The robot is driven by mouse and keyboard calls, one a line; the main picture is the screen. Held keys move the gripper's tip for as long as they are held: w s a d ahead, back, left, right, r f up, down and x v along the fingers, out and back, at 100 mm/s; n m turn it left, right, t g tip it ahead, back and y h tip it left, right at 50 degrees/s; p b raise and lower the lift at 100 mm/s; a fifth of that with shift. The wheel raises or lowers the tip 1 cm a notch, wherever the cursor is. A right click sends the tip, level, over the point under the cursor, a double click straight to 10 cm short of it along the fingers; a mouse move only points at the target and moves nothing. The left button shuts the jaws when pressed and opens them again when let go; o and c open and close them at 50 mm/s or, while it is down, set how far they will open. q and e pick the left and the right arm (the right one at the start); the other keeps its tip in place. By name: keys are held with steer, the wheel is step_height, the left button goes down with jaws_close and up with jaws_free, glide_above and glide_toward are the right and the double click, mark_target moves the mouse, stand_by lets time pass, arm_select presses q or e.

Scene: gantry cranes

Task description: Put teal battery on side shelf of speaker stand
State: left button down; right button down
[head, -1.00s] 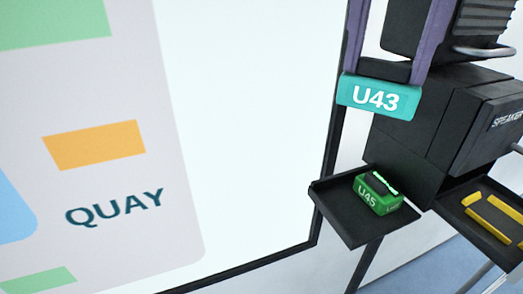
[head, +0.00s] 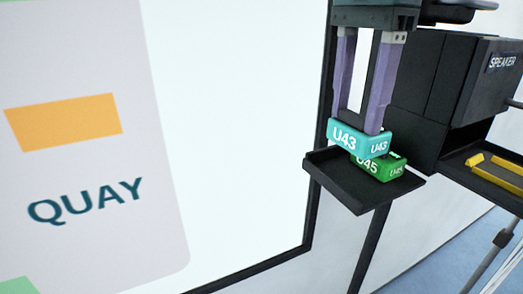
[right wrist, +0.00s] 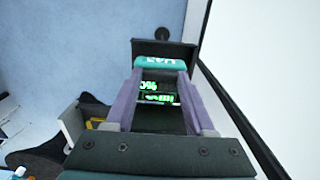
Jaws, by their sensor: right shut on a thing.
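The teal battery, marked U43 (head: 345,139), is held between the purple fingers of my right gripper (head: 360,122). It hangs over the side shelf (head: 345,191), a black tray on the left of the speaker stand. In the head view it overlaps a green battery marked U45 (head: 374,170) that sits on this shelf. I cannot tell whether the two batteries touch. In the right wrist view the teal battery (right wrist: 160,63) shows at the fingertips, with green lit marks between the fingers. My left gripper is not in view.
The black speaker (head: 455,90) stands right of the shelf. A second tray with yellow rails (head: 493,172) is at the far right. A large white board with QUAY (head: 85,202) fills the left. The shelf's front left part is bare.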

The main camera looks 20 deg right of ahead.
mark_target(353, 125)
step_height(353, 125, down, 6)
steer(key=b, duration=0.3)
steer(key=shift+r, duration=0.35)
steer(key=shift+f, duration=0.25)
steer(key=shift+c, duration=1.3)
jaws_free()
steer(key=shift+r, duration=0.1)
